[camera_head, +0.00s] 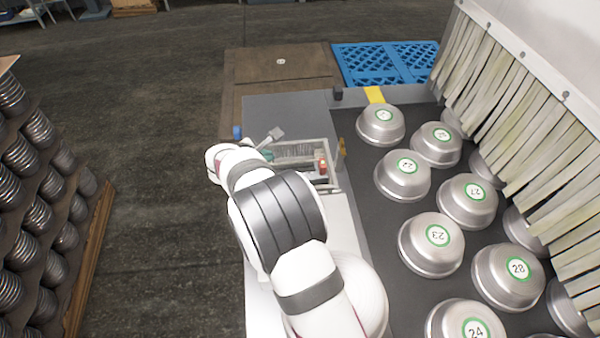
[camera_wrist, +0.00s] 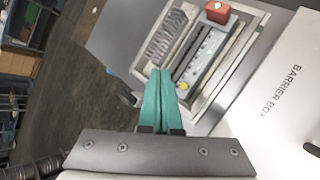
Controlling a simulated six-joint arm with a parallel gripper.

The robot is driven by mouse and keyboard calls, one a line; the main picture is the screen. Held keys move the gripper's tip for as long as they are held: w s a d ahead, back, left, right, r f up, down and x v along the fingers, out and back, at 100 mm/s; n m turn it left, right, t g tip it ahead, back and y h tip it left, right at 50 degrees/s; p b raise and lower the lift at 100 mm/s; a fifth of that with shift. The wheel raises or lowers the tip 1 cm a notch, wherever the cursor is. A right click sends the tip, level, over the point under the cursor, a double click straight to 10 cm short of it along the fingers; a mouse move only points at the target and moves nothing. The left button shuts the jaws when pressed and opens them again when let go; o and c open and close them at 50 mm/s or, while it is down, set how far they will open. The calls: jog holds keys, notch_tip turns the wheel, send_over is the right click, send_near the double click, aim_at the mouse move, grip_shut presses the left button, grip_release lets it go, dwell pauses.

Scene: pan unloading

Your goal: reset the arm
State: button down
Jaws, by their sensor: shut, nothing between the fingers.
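My gripper (camera_wrist: 160,78) shows in the wrist view with its two teal fingers together and nothing between them. In the head view the gripper (camera_head: 266,146) is partly hidden by my white arm, which reaches up from the bottom middle and bends to the left. The panel box also shows in the wrist view (camera_wrist: 225,60). I cannot tell whether the fingertips touch it.
Numbered metal pans (camera_head: 402,175) stand upside down on a dark conveyor (camera_head: 352,150) at the right, below hanging strip curtains (camera_head: 510,90). Stacked pans (camera_head: 40,215) fill the left edge. A blue pallet (camera_head: 385,62) lies at the back. The floor (camera_head: 150,150) between is clear.

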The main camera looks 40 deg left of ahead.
jog(key=shift+r, duration=0.1)
dwell(0.3)
jog(key=w+d+r+m+g+h, duration=0.15)
jog(key=w+d+r+m, duration=0.35)
jog(key=d, duration=0.6)
jog(key=w+d+r+m+h, duration=0.2)
jog(key=d+r+m+h, duration=0.3)
jog(key=d, duration=0.6)
jog(key=s+d+r+m+g, duration=0.1)
jog(key=s+d+m, duration=0.2)
jog(key=d+m, duration=0.35)
jog(key=s+d+r+m+g, duration=0.1)
jog(key=s+d+m+g, duration=0.15)
jog(key=d, duration=0.65)
jog(key=s+d+m+g+y, duration=0.2)
jog(key=s+d+m, duration=0.2)
jog(key=s+m, duration=0.4)
jog(key=s+d+m+g+y, duration=0.1)
jog(key=s+d+m, duration=0.4)
jog(key=s, duration=0.9)
jog(key=m+y, duration=0.1)
jog(key=m, duration=0.2)
jog(key=shift+d+r+m+g, duration=0.15)
jog(key=shift+d+m+g, duration=0.15)
jog(key=shift+g, duration=0.1)
jog(key=shift+y, duration=0.25)
